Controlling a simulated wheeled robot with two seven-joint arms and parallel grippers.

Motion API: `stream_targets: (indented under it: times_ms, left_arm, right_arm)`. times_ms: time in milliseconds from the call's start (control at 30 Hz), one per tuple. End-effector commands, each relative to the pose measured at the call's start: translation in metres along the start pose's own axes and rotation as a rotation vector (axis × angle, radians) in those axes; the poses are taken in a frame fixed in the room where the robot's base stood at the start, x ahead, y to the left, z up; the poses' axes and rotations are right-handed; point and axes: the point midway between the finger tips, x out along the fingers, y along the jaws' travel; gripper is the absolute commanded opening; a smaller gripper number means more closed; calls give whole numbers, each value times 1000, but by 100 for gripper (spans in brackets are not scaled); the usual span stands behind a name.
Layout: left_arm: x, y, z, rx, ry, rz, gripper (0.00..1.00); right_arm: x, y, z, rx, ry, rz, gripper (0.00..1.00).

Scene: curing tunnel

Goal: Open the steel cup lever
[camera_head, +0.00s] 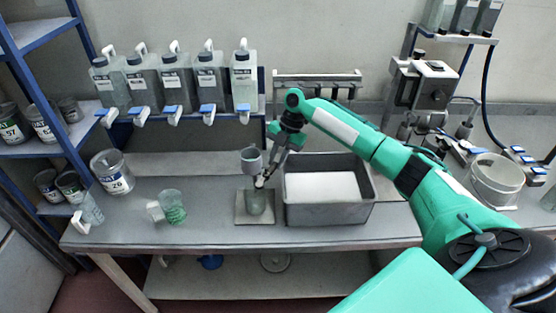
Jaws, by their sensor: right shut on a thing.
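The small grey steel cup (251,158) is held above the bench at the middle of the camera_head view. Its lever is small and mostly hidden where my right gripper (262,179) meets it, just below and right of the cup. My right gripper points down and is shut on what seems to be this lever. A greenish glass (255,204) stands upright beneath the cup on a square plate (267,219). How far the lever is turned cannot be told. My left gripper is not in view.
A grey tray (330,213) with a white inside stands right of the plate. Several tap bottles (175,83) line the back. The front bench edge is clear.

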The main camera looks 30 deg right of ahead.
Motion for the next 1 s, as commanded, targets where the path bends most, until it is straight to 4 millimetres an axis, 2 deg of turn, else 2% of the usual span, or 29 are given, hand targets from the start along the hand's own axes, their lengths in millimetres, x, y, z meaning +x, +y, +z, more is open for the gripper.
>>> stream_targets:
  times_ms: [267, 300, 367, 400, 767, 867, 1000]
  left_arm:
    - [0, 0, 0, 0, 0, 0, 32]
    - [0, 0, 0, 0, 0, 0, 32]
    - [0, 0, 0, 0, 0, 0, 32]
    - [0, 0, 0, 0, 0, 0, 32]
    - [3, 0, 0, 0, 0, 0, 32]
    - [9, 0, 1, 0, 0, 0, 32]
    - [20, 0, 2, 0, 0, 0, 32]
  right_arm:
    - [-1, 1, 0, -2, 0, 2, 0]
    - [-1, 1, 0, -2, 0, 3, 25]
    - [-1, 1, 0, -2, 0, 2, 37]
    - [-1, 1, 0, -1, 0, 2, 39]
    - [-6, 0, 1, -1, -1, 2, 39]
    - [-19, 0, 2, -1, -3, 3, 39]
    - [-49, 1, 2, -1, -3, 6, 39]
